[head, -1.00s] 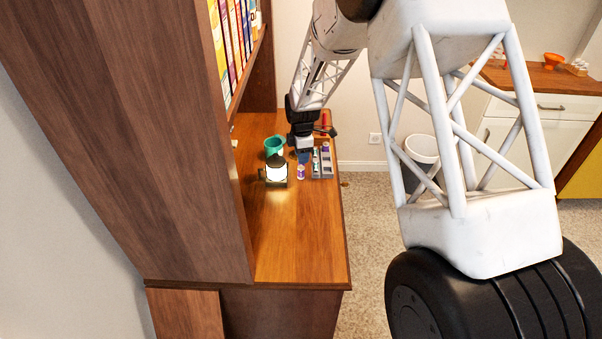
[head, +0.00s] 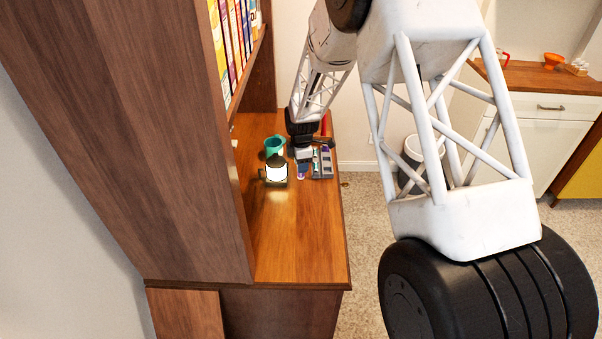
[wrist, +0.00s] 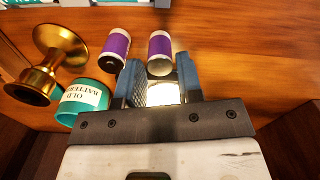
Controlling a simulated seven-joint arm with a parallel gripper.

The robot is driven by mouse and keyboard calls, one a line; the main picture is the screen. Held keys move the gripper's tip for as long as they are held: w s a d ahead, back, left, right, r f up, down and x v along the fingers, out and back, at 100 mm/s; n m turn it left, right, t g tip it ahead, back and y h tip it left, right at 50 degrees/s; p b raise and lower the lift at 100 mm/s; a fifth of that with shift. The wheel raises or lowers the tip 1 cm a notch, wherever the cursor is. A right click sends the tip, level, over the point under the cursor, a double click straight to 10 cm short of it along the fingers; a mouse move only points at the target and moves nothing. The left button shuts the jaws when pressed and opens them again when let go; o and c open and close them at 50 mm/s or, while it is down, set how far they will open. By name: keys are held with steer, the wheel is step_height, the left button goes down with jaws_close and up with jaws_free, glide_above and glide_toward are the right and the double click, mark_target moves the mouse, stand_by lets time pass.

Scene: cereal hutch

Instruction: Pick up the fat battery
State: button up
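Two purple-and-white batteries show in the wrist view, a left one (wrist: 116,46) and a right one (wrist: 160,50). They look close in size, and I cannot tell which is the fat one. My gripper (wrist: 160,72) is open, its blue fingers apart. The right battery is just ahead of the opening, its near end close to the fingertips; contact is not clear. The left battery is outside the left finger. In the head view my gripper (head: 304,162) is low over the desk, partly covering a purple battery (head: 301,176).
A teal cup labelled for old batteries (wrist: 84,98) and a brass object (wrist: 46,62) are left of my fingers. A lit lamp (head: 277,171) stands near the teal cup (head: 274,146). The front desk surface (head: 298,235) is clear.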

steer(key=shift+a+f, duration=0.1)
steer(key=shift+f, duration=1.6)
steer(key=c, duration=0.6)
steer(key=shift+o, duration=0.2)
steer(key=shift+r, duration=0.15)
steer(key=shift+r, duration=0.4)
step_height(320, 180, up, 3)
steer(key=shift+s+f, duration=0.15)
steer(key=shift+f, duration=0.05)
steer(key=s+d, duration=0.1)
steer(key=s, duration=0.4)
steer(key=s+d+r, duration=0.1)
steer(key=s, duration=0.4)
steer(key=s+d, duration=0.1)
steer(key=s, duration=0.4)
steer(key=shift+s+d+r, duration=0.15)
steer(key=shift+d, duration=0.2)
